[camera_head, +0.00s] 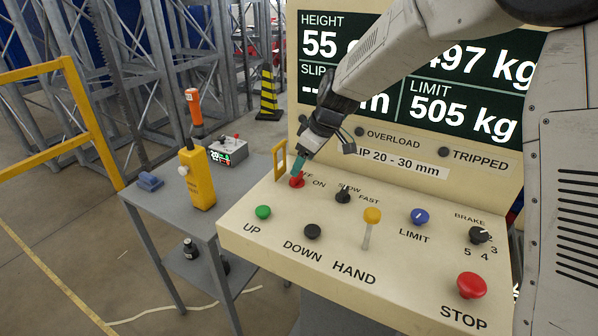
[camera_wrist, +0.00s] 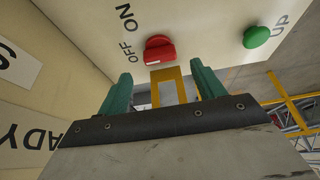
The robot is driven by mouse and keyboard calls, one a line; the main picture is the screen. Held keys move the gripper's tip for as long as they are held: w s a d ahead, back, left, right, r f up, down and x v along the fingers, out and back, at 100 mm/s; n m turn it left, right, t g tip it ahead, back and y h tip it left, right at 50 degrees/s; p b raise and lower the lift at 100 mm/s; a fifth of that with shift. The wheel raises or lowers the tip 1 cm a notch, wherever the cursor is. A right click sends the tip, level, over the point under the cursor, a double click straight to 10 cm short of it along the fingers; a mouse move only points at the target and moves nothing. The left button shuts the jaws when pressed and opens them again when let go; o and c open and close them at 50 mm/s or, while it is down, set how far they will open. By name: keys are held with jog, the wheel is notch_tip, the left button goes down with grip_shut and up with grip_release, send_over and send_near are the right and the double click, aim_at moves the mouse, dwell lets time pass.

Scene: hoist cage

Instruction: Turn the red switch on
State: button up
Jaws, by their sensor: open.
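The red switch (camera_head: 297,180) is a small rotary knob on the sloping cream console, at its back left. The labels OFF and ON are beside it; my gripper partly covers OFF in the head view. In the wrist view the red switch (camera_wrist: 159,49) shows a raised ridge that seems to lie toward OFF, though its exact angle is hard to tell. My gripper (camera_head: 298,167) points down just above the switch. In the wrist view my gripper (camera_wrist: 161,75) has its teal fingers spread apart, with the switch beyond their tips, roughly midway between them. Nothing is held.
A yellow bracket (camera_head: 279,160) stands close left of the switch. A black SLOW/FAST knob (camera_head: 343,194) is close right, a green UP button (camera_head: 263,212) in front. The upright display panel (camera_head: 420,160) rises behind. A grey side table (camera_head: 165,205) stands left.

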aim_at(297, 179)
jog(key=x, duration=0.5)
jog(key=shift+r, duration=0.1)
jog(key=shift+c, duration=0.3)
jog(key=c, duration=0.9)
jog(key=shift+c, duration=0.2)
jog(key=m, duration=0.2)
jog(key=m+t+h, duration=0.1)
jog(key=m, duration=0.2)
jog(key=shift+s+a+t, duration=0.15)
jog(key=shift+t, duration=0.15)
jog(key=m+h, duration=0.1)
jog(key=m, duration=0.1)
jog(key=m+h, duration=0.1)
jog(key=m, duration=0.2)
jog(key=shift+a+t, duration=0.1)
jog(key=shift+t, duration=0.2)
jog(key=shift+m, duration=0.4)
